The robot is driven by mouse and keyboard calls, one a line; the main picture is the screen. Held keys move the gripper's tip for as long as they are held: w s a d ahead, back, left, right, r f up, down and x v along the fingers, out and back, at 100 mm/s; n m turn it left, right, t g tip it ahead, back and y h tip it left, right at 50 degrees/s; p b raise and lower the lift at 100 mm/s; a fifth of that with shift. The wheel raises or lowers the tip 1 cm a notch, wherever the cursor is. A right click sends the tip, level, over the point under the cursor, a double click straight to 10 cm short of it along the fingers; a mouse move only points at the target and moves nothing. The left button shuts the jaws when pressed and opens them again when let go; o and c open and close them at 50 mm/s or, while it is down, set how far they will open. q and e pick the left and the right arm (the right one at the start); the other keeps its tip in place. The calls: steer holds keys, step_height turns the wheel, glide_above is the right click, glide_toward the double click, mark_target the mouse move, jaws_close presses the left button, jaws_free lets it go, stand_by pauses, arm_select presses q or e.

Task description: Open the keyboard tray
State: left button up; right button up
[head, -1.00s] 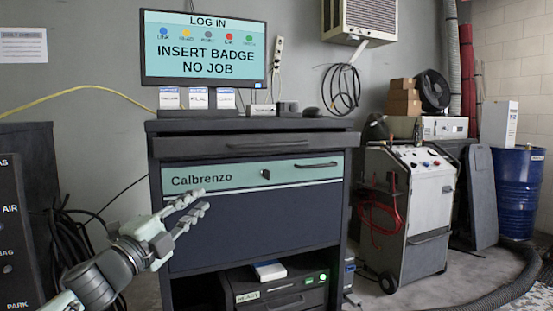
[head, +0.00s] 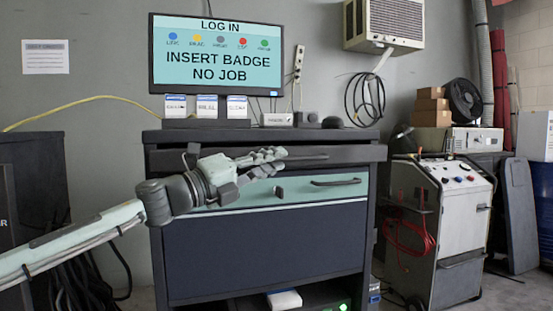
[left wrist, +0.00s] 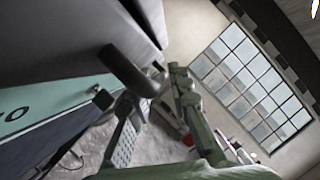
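The keyboard tray (head: 365,154) is the dark, wide panel just under the top of the dark cabinet, above a teal drawer. It looks closed or nearly so. Its dark bar handle (head: 308,157) is partly hidden behind my left gripper (head: 272,162), which is at the tray's front. In the left wrist view a dark curved bar (left wrist: 128,70), seemingly the tray handle, lies close to the fingertips of my left gripper (left wrist: 150,98). The fingers are apart there, and I cannot tell whether they touch the bar. My right gripper is out of view.
The teal drawer (head: 240,196) below has its own handle (head: 336,181) and a small latch. A monitor (head: 215,55) and small boxes stand on the cabinet top. A wheeled machine (head: 440,225) with red cables stands to the right.

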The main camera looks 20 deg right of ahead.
arm_select(q)
steer(key=shift+w+d+r, duration=0.15)
steer(key=shift+w+d, duration=0.05)
steer(key=shift+d, duration=0.35)
steer(key=shift+c, duration=0.2)
jaws_close()
